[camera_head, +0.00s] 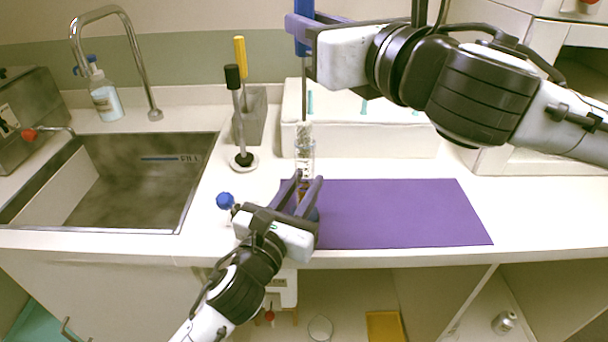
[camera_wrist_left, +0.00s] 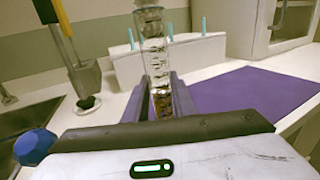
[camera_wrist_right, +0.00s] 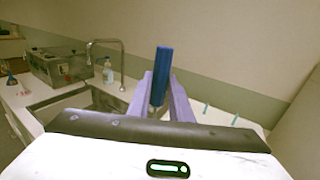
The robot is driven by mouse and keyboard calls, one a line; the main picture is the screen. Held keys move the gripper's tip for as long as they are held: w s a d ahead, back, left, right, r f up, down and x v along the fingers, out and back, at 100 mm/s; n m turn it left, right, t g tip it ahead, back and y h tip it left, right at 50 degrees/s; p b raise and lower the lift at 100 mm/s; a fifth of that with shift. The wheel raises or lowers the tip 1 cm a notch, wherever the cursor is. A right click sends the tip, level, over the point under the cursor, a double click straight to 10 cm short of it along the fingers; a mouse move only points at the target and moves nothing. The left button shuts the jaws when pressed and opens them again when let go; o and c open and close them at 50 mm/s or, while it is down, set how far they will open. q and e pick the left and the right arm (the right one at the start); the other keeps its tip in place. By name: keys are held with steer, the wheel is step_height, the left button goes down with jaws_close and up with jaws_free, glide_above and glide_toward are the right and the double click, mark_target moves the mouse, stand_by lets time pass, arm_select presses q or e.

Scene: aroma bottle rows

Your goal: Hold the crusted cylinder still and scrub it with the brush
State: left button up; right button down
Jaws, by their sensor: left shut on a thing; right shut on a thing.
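The clear glass cylinder (camera_head: 304,165) stands upright at the left end of the purple mat (camera_head: 400,212). Brownish crust shows low in it in the left wrist view (camera_wrist_left: 160,101), with dark marks higher up. My left gripper (camera_head: 303,184) is shut around its lower part. My right gripper (camera_head: 303,22) is shut on the blue handle of the brush (camera_head: 304,40), high above the cylinder; the handle also shows in the right wrist view (camera_wrist_right: 160,75). The brush's thin shaft points straight down, and its pale head appears at or inside the cylinder's mouth. Exact depth is unclear.
A sink (camera_head: 120,180) with a tap (camera_head: 140,60) and a soap bottle (camera_head: 104,95) is at left. A black-handled tool (camera_head: 238,110) and a grey holder (camera_head: 252,115) with a yellow handle stand behind. A white box (camera_head: 365,138) with teal pegs sits behind the mat.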

mark_target(305, 81)
steer(key=shift+f, duration=0.15)
steer(key=shift+f, duration=6.05)
steer(key=shift+r, duration=0.15)
steer(key=shift+r, duration=2.15)
steer(key=shift+f, duration=2.35)
steer(key=shift+r, duration=2.35)
steer(key=shift+f, duration=0.1)
